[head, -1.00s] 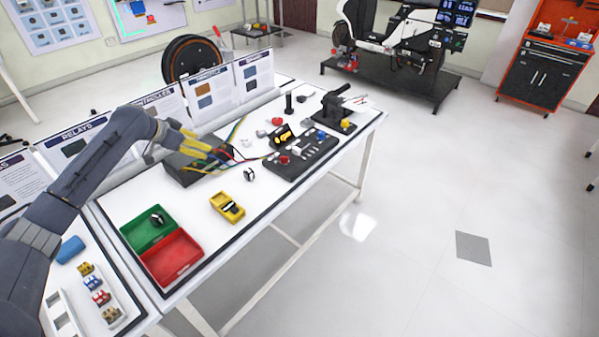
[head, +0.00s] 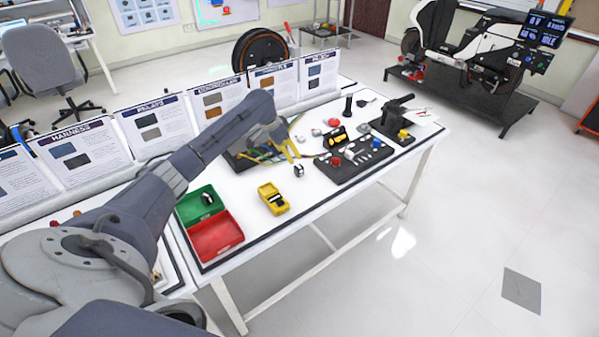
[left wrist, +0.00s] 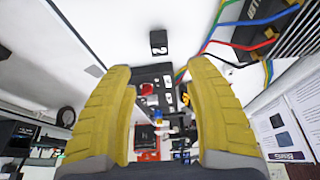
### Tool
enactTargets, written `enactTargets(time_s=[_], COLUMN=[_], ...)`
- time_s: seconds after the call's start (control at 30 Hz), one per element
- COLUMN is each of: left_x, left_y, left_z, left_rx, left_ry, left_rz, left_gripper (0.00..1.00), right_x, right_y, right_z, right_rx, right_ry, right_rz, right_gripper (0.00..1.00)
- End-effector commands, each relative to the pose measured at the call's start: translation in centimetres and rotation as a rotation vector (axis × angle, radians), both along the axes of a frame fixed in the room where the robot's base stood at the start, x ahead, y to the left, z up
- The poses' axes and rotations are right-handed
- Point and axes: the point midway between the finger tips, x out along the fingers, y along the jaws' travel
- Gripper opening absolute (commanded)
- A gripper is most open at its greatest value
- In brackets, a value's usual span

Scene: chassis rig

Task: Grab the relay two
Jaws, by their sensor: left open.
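A small black cube with a white face (head: 299,170) stands loose on the white table. It looks like a relay, but I cannot read a number on it in the head view. In the left wrist view a dark cube (left wrist: 158,42) lies just beyond the fingers, probably the same one. My left gripper (head: 290,149) has yellow fingers and hangs over the wires, just behind the cube. In the left wrist view the gripper (left wrist: 160,68) is open, with nothing between its fingers. Another dark relay-like cube (head: 207,198) sits in the green bin. My right gripper is not in view.
A green bin (head: 188,216) and red bin (head: 222,250) stand at the near left of the table. A black board (head: 350,165) with parts is to the right. Upright sign panels line the back.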

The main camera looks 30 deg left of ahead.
Motion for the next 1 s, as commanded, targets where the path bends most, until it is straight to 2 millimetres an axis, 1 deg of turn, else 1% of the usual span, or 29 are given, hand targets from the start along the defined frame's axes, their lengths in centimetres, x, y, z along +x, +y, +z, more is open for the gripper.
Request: enactTargets(time_s=[0.03, 0.1, 0.3, 0.4, 0.67, 1.0], left_x=[0.3, 0.7, 1.7, 1.9, 2.4, 3.9], left_y=[-0.3, -0.5, -0.9, -1.0, -1.2, -2.0], left_z=[-0.9, -2.1, -4.5, -5.2, -6.3, -9.7], left_rx=[-0.004, -0.002, -0.002, -0.001, -0.001, -0.001], left_ry=[0.002, 0.002, 0.0, 0.0, 0.0, 0.001], left_rz=[0.0, 0.002, 0.001, 0.0, 0.0, 0.001], left_gripper=[0.54, 0.54, 0.54, 0.54, 0.54, 0.54], right_x=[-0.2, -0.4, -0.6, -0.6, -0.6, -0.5], right_y=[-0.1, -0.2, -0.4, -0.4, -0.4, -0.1], right_z=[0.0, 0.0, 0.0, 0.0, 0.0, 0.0], right_rx=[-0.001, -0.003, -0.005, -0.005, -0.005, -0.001], right_ry=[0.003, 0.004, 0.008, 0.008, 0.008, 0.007], right_rz=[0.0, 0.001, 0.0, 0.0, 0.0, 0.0], right_gripper=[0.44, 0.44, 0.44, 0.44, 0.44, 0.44])
